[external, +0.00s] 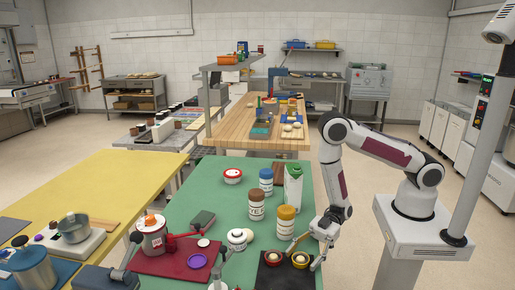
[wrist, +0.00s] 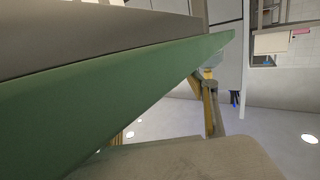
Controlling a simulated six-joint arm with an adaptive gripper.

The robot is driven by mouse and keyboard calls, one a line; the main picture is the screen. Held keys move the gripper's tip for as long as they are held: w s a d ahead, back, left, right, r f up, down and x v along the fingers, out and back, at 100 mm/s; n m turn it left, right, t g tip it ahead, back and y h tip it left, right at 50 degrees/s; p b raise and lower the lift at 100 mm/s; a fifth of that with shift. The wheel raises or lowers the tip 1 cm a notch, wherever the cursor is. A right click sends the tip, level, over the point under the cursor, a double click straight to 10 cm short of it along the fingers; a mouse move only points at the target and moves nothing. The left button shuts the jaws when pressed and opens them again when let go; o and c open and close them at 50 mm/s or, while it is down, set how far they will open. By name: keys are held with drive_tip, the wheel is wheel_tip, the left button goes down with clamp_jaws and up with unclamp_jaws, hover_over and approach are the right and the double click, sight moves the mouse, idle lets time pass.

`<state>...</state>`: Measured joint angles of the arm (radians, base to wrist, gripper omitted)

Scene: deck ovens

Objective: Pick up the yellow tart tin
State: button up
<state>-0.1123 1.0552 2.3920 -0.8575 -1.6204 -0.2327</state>
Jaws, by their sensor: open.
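The yellow tart tin (external: 300,260) sits on a dark mat (external: 272,280) at the front right of the green table in the external view. It looks small and round, with a pale centre. My gripper (external: 303,257) is open and pointed down at it. One finger shows on the left of the tin and the other on its right; I cannot tell whether either touches it. A red tin (external: 273,258) with a pale centre stands just left of it on the same mat. I cannot make out the yellow tin in the wrist view.
The green table (external: 205,205) has free room farther back.

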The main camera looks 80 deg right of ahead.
sight(303, 259)
idle(0.3)
drive_tip(key=c, duration=1.2)
drive_tip(key=shift+r, duration=0.15)
wheel_tip(303, 259, up, 10)
idle(0.3)
